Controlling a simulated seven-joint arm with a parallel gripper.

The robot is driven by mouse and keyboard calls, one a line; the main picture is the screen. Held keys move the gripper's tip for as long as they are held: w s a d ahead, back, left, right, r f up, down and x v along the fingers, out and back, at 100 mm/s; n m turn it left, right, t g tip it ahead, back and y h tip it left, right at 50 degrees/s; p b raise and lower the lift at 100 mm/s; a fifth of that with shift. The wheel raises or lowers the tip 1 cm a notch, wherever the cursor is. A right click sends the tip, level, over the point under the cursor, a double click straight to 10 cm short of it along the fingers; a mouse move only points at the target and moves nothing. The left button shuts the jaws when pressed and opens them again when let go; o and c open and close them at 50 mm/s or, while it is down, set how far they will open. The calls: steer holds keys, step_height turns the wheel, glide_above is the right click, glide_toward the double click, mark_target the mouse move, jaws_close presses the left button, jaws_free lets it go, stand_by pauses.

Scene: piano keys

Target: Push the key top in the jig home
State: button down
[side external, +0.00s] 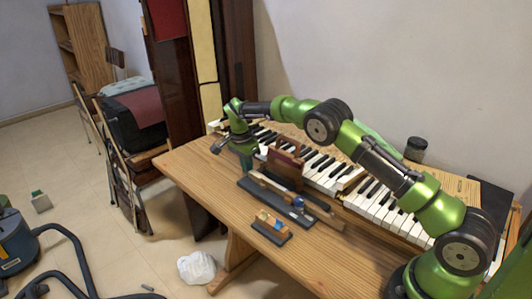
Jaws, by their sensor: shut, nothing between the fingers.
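The jig (318,219) is a long dark base on the wooden table, with a pale wooden key (270,185) lying along it and a blue round knob (298,201) near its right end. My gripper (246,164) is shut and points down at the far left end of the jig. It holds nothing that I can see. The key top is too small to make out, and the gripper hides that end of the key. I cannot tell whether the fingertips touch it.
A brown wooden holder (285,163) stands just behind the jig. The piano keyboard (376,203) runs along the back, under my arm. A small dark tray (270,229) with coloured pieces sits in front. The table (195,163) is bare at left and front right.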

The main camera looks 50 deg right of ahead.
steer(key=shift+s, duration=0.4)
stand_by(0.6)
steer(key=shift+w, duration=0.1)
steer(key=shift+w, duration=0.5)
step_height(320, 180, up, 7)
stand_by(0.8)
